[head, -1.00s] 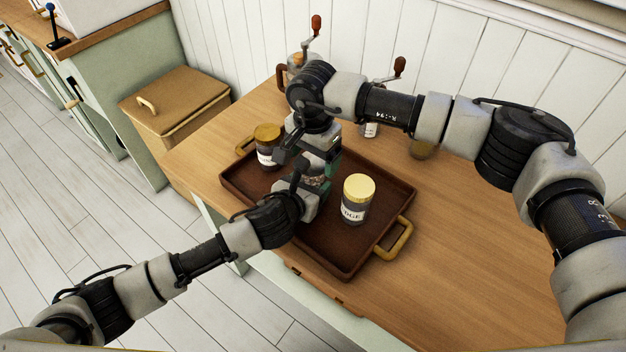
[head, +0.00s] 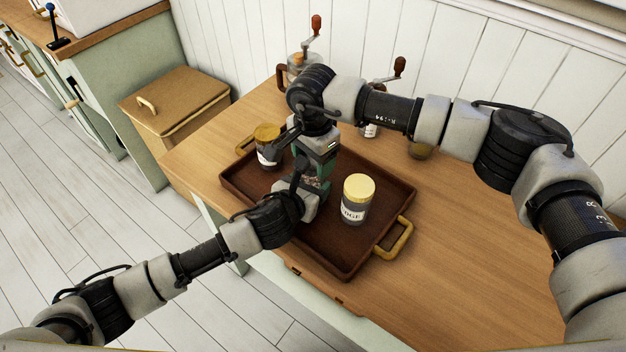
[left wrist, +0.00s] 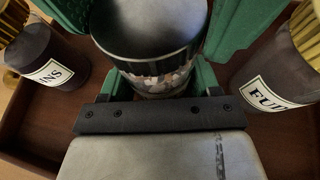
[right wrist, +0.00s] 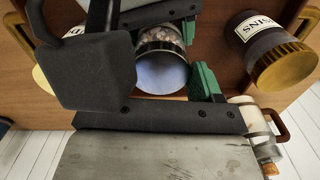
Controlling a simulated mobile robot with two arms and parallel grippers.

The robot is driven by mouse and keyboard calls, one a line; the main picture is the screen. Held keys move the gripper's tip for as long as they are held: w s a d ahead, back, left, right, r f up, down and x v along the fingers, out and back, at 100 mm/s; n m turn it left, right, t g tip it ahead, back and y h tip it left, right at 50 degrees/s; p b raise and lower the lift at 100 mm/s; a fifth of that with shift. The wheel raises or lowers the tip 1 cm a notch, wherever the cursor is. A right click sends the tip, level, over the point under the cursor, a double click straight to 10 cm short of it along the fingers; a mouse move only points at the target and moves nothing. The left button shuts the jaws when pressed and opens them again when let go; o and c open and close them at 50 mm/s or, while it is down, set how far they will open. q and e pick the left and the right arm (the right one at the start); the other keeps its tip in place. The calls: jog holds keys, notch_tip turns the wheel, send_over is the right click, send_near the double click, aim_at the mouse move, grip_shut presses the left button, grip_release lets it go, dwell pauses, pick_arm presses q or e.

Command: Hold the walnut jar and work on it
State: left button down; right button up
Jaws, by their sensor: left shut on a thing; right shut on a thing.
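The walnut jar (head: 317,182) stands upright over the dark brown tray (head: 340,262), mostly hidden between my grippers. My left gripper (head: 316,187) is shut on the jar's body from the front left. My right gripper (head: 320,158) comes from above and is shut around the lid. I cannot tell whether the jar touches the tray.
A gold-lidded raisins jar (head: 267,155) stands at the tray's back left, and a gold-lidded fudge jar (head: 355,212) to the right of my grippers. Crank-handled grinders (head: 300,65) stand by the wall, partly behind my right arm. The table's right side (head: 460,260) is clear.

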jog(key=shift+m, duration=0.5)
jog(key=o, duration=1)
jog(key=shift+r, duration=0.1)
jog(key=shift+r, duration=2.2)
jog(key=shift+c, duration=0.4)
